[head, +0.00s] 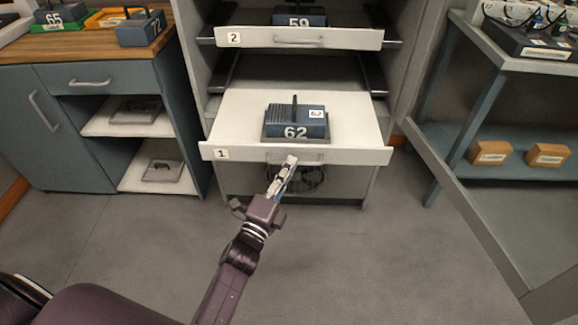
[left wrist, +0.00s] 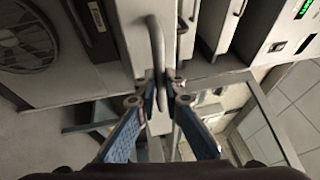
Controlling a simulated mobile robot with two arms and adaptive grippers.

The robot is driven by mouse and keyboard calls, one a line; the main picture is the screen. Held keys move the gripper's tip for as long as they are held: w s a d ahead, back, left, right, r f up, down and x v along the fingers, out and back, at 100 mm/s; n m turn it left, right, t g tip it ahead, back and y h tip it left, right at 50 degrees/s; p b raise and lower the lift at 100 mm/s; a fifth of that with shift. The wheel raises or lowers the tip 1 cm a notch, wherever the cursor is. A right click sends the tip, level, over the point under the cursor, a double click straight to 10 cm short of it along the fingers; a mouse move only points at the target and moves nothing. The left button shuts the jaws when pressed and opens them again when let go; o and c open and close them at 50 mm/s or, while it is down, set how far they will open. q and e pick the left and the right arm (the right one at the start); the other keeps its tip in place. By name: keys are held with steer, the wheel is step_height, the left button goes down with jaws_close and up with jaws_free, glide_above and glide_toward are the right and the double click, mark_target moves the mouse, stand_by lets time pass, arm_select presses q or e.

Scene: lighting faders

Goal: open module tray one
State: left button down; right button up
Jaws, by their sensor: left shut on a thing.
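Tray one (head: 240,125), with a white front marked 1, stands pulled out from the cabinet. A blue module marked 62 (head: 295,125) with an upright black handle sits on it. My left gripper (head: 289,162) is at the grey bar handle (head: 305,157) on the tray's front. In the left wrist view, the fingers of my left gripper (left wrist: 166,88) are closed around the handle (left wrist: 157,50). My right gripper is not in view.
Tray two (head: 300,38), with a module marked 59 (head: 298,16), is above and also extended. A fan grille (head: 312,178) is below tray one. A wooden-topped bench (head: 80,45) is at left, a shelf unit with two orange boxes (head: 490,152) at right. The floor (head: 340,260) in front is clear.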

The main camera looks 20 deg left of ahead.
arm_select(q)
steer(key=c, duration=2)
jaws_free()
steer(key=v, duration=1.2)
